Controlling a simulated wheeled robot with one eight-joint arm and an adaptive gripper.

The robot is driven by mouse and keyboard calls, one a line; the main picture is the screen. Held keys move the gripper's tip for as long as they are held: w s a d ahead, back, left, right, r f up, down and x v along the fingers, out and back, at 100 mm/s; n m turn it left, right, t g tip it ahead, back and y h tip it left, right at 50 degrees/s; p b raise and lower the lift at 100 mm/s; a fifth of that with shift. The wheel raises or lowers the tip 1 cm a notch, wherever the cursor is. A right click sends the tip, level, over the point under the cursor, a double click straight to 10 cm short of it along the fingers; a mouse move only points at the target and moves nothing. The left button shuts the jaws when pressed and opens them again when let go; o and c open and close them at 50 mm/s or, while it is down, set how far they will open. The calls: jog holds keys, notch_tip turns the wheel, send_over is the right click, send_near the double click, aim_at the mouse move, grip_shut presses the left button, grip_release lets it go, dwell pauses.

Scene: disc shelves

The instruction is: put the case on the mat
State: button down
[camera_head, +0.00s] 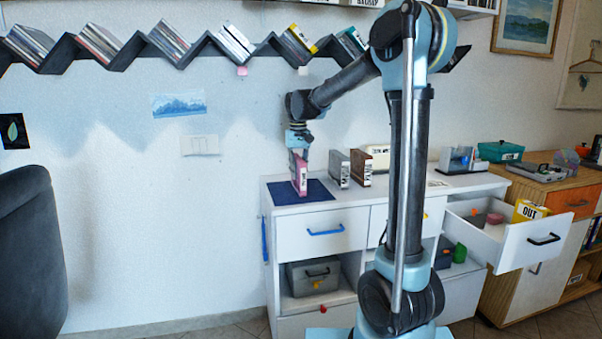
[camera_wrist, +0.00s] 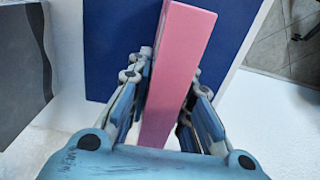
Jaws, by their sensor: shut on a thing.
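The pink case (camera_head: 299,174) stands upright over the dark blue mat (camera_head: 318,191) on the white cabinet top. My gripper (camera_head: 299,150) is above it with its fingers shut on the case's upper part. In the wrist view the pink case (camera_wrist: 182,60) runs between the two fingers of my gripper (camera_wrist: 166,105), with the blue mat (camera_wrist: 115,30) behind it. I cannot tell whether the bottom of the case touches the mat. My gripper's fingers hide part of the case.
A grey case (camera_head: 339,168) and a brown case (camera_head: 361,167) stand just right of the mat. A cream-coloured object (camera_head: 376,155) is behind them. An open drawer (camera_head: 520,240) sticks out at the right. A zigzag shelf (camera_head: 125,55) with cases hangs on the wall above.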

jog(key=c, duration=1.4)
grip_release()
jog(key=shift+f, duration=0.1)
jog(key=shift+c, duration=0.2)
notch_tip(320, 180, up, 12)
jog(key=shift+d+r, duration=0.1)
jog(key=s+d+f+m+t, duration=0.1)
jog(key=s+d+f, duration=0.75)
jog(key=s, duration=0.35)
jog(key=s+d+f+m+t, duration=0.1)
jog(key=s+d+f, duration=0.6)
jog(key=s+d, duration=0.45)
jog(key=s+d+f+m, duration=0.1)
jog(key=s+d+f, duration=0.2)
jog(key=s+f, duration=0.7)
notch_tip(320, 180, down, 2)
jog(key=shift+s+f, duration=0.25)
jog(key=shift+s, duration=0.1)
